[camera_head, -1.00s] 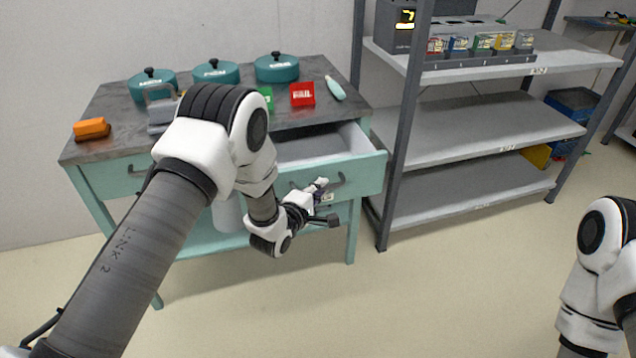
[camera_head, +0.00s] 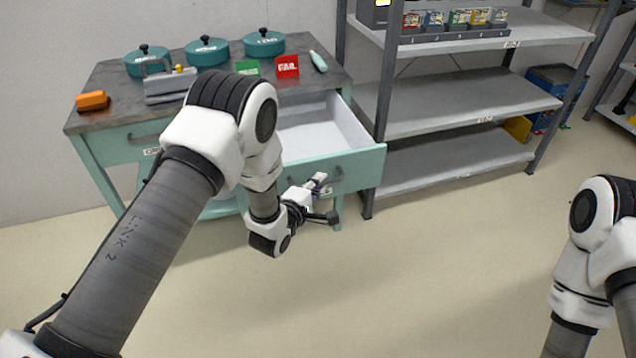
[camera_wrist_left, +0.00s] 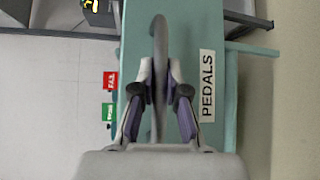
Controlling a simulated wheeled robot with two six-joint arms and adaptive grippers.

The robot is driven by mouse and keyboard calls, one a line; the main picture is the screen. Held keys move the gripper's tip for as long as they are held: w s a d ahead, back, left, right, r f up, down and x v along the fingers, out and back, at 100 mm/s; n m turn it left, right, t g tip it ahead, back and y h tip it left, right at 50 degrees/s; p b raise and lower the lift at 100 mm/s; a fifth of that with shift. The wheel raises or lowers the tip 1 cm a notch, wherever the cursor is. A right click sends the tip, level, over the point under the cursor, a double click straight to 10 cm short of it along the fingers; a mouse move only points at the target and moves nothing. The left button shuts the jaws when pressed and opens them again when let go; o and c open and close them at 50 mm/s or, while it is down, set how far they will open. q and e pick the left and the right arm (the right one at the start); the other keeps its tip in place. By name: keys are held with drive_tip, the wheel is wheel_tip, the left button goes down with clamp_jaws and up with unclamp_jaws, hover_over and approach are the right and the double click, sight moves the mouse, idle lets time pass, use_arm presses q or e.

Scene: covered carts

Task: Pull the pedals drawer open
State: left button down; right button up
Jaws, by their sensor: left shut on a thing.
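The pedals drawer (camera_head: 362,168) is the right-hand drawer of a teal cart. It stands well out from the cart, and its grey interior (camera_head: 315,135) looks empty where it shows. My left gripper (camera_head: 318,184) is at the drawer front. In the left wrist view my left gripper (camera_wrist_left: 160,85) is shut on the dark curved drawer handle (camera_wrist_left: 160,35), beside the white PEDALS label (camera_wrist_left: 207,86). My left arm hides part of the drawer's left side. My right arm shows at the right edge, but its gripper is out of view.
On the cart top (camera_head: 115,78) are several teal lidded pots, an orange block (camera_head: 91,101), a grey device (camera_head: 166,87), a green sign and a red FAIL sign (camera_head: 287,66). A grey shelf rack (camera_head: 450,103) stands close to the right. The floor in front is clear.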

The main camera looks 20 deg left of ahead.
use_arm(q)
drive_tip(key=c, duration=1.2)
unclamp_jaws()
drive_tip(key=v, duration=1.2)
